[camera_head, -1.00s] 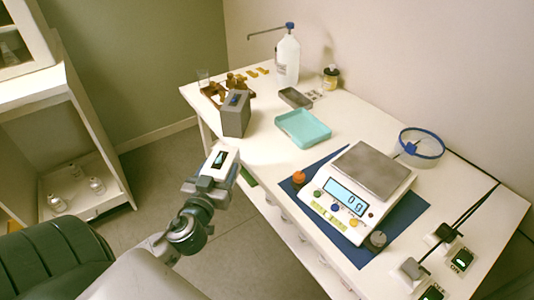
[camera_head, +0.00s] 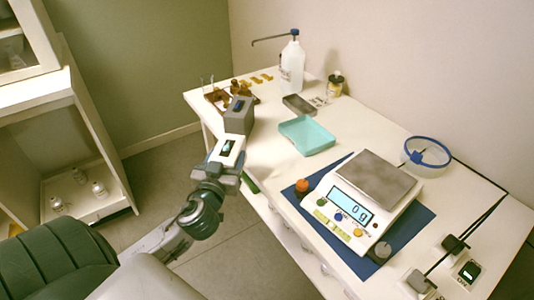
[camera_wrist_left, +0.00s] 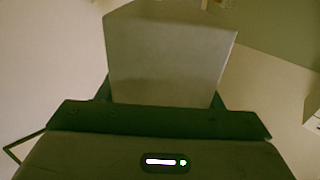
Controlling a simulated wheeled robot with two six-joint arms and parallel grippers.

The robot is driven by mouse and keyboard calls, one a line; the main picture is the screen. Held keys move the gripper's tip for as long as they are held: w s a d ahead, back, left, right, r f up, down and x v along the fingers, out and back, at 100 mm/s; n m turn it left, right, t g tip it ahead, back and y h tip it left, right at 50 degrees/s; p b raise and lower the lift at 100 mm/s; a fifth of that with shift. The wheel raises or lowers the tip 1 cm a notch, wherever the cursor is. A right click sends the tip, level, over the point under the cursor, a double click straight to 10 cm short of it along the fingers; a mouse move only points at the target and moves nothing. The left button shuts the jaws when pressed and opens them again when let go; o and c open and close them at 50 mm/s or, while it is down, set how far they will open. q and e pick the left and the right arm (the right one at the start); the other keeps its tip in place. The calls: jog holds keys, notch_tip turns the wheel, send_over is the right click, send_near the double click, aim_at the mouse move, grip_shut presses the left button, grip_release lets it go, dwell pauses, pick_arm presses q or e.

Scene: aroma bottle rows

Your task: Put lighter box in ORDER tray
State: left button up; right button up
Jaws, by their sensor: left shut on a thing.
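A grey box (camera_head: 239,115) with a small dark patch on top is at the left edge of the white table in the head view. My left gripper (camera_head: 235,133) reaches it from the near side and is shut on it. In the left wrist view the box (camera_wrist_left: 168,55) fills the space between the dark fingers. I cannot tell whether its base touches the table. A teal tray (camera_head: 306,136) lies empty to the right of the box, and a small dark grey tray (camera_head: 299,104) lies behind it. No ORDER label is readable. My right gripper is not in view.
A white scale (camera_head: 368,195) reading 0 g stands on a blue mat (camera_head: 400,240) at the front right. A pump bottle (camera_head: 292,65), a small jar (camera_head: 334,86) and a brown rack (camera_head: 218,99) stand at the back. Table between box and teal tray is clear.

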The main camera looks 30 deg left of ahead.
pick_arm(q)
jog(key=w+d, duration=0.1)
jog(key=w, duration=0.3)
jog(key=w+d+f+p, duration=0.1)
jog(key=w+d, duration=0.1)
jog(key=w, duration=0.2)
jog(key=w+d+p, duration=0.1)
jog(key=w, duration=0.3)
jog(key=shift+d+f, duration=0.3)
jog(key=shift+f, duration=0.1)
notch_tip(320, 180, down, 2)
jog(key=shift+f, duration=0.15)
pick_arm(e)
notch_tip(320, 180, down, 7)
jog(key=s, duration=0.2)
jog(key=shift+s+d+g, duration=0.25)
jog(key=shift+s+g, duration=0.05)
pick_arm(q)
jog(key=shift+f, duration=0.1)
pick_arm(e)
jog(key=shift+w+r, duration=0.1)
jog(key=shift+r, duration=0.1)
pick_arm(q)
jog(key=o, duration=1.3)
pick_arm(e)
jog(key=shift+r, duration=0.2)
pick_arm(q)
jog(key=shift+f, duration=0.15)
